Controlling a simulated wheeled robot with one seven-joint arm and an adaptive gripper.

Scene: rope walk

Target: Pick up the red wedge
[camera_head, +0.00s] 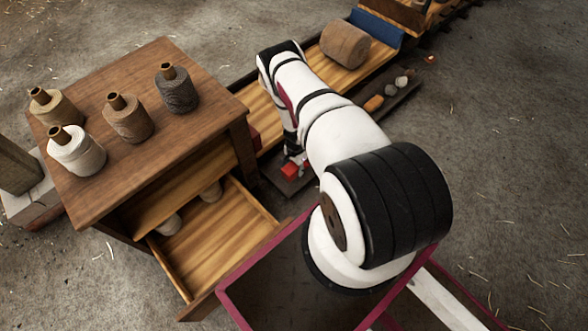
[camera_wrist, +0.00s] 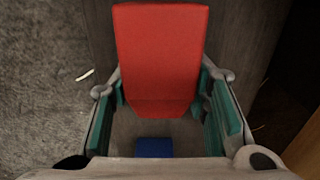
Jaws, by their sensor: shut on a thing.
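The red wedge (camera_wrist: 158,55) fills the upper middle of the wrist view, between the teal finger pads of my gripper (camera_wrist: 160,100). The gripper is shut on it, with a pad at each side of the wedge. In the head view a small part of the red wedge (camera_head: 290,171) shows below the end of my arm, near the dark board on the floor. My arm hides most of the gripper there. I cannot tell whether the wedge touches the surface below.
A small blue block (camera_wrist: 154,147) lies below the gripper. A wooden cabinet (camera_head: 120,180) with spools on top and an open drawer (camera_head: 215,240) stands at the left. A dark board (camera_head: 400,92) holds several small items beside the wooden trough holding a brown roll (camera_head: 345,45).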

